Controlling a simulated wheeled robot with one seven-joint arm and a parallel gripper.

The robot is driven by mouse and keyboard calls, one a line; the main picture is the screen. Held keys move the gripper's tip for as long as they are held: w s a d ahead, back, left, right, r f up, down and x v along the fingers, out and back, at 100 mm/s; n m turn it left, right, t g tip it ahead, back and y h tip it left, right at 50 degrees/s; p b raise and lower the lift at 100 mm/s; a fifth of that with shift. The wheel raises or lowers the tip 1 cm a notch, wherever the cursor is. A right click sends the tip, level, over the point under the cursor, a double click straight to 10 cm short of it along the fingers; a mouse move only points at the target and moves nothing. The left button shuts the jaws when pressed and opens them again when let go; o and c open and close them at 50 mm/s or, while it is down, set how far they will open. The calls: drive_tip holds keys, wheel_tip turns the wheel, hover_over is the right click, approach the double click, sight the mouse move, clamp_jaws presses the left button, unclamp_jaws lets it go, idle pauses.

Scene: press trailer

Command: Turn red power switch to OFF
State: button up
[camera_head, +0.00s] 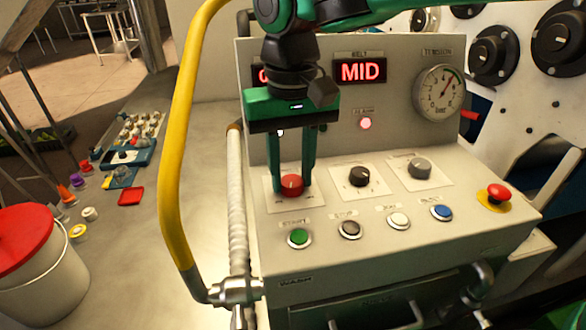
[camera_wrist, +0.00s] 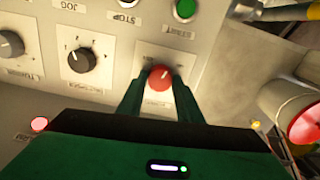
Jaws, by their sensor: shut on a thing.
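The red power switch (camera_head: 291,185) is a round red knob on a white plate at the left of the sloped control panel. It also shows in the wrist view (camera_wrist: 160,78), with a pale pointer mark on it. My gripper (camera_head: 293,186) reaches down from above, with one green finger on each side of the knob, shut on it. In the wrist view my gripper's fingertips (camera_wrist: 159,82) flank the knob. The labels beside the switch are too small to read. A display left of centre is mostly hidden by my gripper; the display beside it (camera_head: 361,71) reads MID.
A black knob (camera_head: 359,176) and a grey knob (camera_head: 419,168) sit to the right. Green (camera_head: 299,238), dark, white and blue buttons line the front. A red emergency button (camera_head: 497,194) is at the right. A yellow rail (camera_head: 178,150) rises at the panel's left.

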sight(293, 179)
drive_tip(key=n, duration=1.2)
drive_tip(key=shift+w+d, duration=0.1)
idle(0.6)
drive_tip(key=o, duration=1)
drive_tip(key=shift+n, duration=0.3)
drive_tip(key=shift+o, duration=0.2)
wheel_tip(293, 179, up, 11)
drive_tip(key=shift+f, duration=0.15)
